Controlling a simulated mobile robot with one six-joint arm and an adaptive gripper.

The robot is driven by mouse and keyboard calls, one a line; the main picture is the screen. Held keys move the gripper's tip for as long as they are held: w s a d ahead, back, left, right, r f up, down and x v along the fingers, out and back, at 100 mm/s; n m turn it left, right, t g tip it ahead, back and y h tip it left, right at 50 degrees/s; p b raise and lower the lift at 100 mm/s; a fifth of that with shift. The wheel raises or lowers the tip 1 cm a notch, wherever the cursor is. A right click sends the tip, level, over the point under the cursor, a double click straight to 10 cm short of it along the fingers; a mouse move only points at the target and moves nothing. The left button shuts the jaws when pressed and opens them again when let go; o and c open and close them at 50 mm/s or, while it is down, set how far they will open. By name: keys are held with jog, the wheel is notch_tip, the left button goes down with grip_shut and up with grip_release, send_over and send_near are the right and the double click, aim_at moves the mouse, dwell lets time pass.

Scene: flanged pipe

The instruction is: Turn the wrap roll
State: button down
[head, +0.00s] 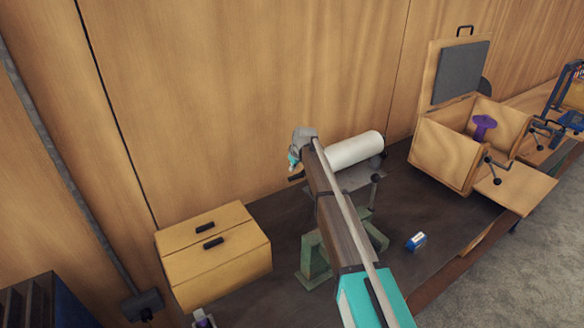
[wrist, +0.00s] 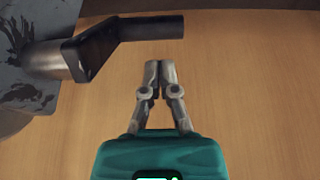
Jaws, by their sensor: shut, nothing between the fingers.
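The white wrap roll (head: 355,150) lies on its side on a grey stand (head: 360,178) at the back of the dark bench. My arm crosses in front of its left end. In the wrist view a dark crank handle (wrist: 152,27) sticks out sideways from a crank arm (wrist: 90,47) on a short shaft. Part of the dark crank shows left of my arm in the head view (head: 296,178). My gripper (wrist: 160,66) is shut and empty, its fingertips just below the handle in the wrist picture.
A green metal fixture (head: 312,262) stands under my arm. A wooden drawer box (head: 215,255) is at left, and an open wooden box (head: 445,150) with a purple spool (head: 483,126) at right. A small blue-and-white block (head: 416,242) lies on the bench (head: 400,205).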

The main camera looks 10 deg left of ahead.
jog(key=shift+s+d+f+b, duration=0.1)
jog(key=shift+f+b, duration=0.15)
jog(key=shift+f, duration=0.1)
jog(key=shift+s+d+f+b, duration=0.1)
jog(key=shift+f+b, duration=0.1)
jog(key=shift+f, duration=0.15)
jog(key=shift+a, duration=0.25)
